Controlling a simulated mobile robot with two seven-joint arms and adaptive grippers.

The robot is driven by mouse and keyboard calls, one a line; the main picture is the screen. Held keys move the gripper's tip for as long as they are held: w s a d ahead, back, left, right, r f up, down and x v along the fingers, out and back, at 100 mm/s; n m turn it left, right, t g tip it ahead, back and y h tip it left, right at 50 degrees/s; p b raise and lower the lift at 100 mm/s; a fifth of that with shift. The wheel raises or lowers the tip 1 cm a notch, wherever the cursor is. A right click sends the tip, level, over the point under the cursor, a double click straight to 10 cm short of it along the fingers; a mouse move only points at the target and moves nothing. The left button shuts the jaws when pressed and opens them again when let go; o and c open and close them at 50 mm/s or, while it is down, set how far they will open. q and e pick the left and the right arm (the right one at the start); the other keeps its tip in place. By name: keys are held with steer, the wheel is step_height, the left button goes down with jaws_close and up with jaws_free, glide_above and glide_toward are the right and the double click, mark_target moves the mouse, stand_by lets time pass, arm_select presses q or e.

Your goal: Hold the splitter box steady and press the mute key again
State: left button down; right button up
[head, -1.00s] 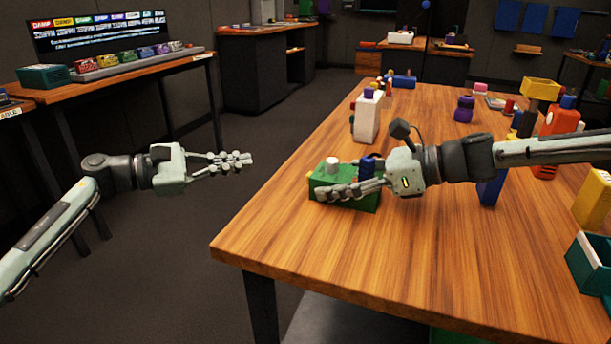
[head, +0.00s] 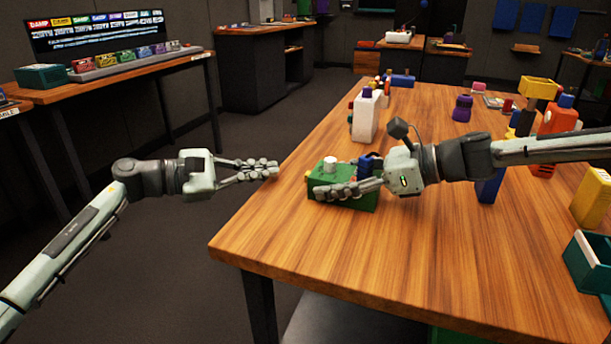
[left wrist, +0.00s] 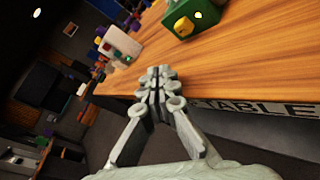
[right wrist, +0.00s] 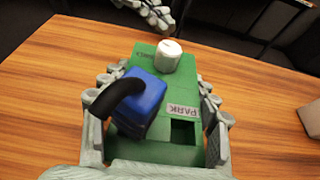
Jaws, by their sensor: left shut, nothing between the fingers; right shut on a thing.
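The splitter box (head: 352,203) is a green box near the table's left edge, with a white knob (right wrist: 168,54) and a blue plug (right wrist: 143,100) on top. A label beside the plug reads PARK. My right gripper (head: 335,193) is shut on the box, one finger along each side, as the right wrist view (right wrist: 158,105) shows. A yellow key (left wrist: 184,27), possibly the mute key, is on the box's side facing my left gripper. My left gripper (head: 274,168) is shut and empty, left of the box and apart from it.
The wooden table (head: 420,275) is clear in front. A white box (head: 366,118) stands behind the splitter box. An orange bottle (head: 556,128), a yellow block (head: 594,200) and a teal bin (head: 595,262) are at the right.

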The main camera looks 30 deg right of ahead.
mark_target(288, 186)
arm_select(q)
steer(key=shift+s+d, duration=1.35)
steer(key=shift+s, duration=0.3)
arm_select(e)
steer(key=shift+s+d+f, duration=0.1)
steer(key=shift+f, duration=0.3)
arm_select(q)
steer(key=shift+s+d+f, duration=0.15)
steer(key=shift+s+d, duration=0.1)
steer(key=shift+d, duration=0.1)
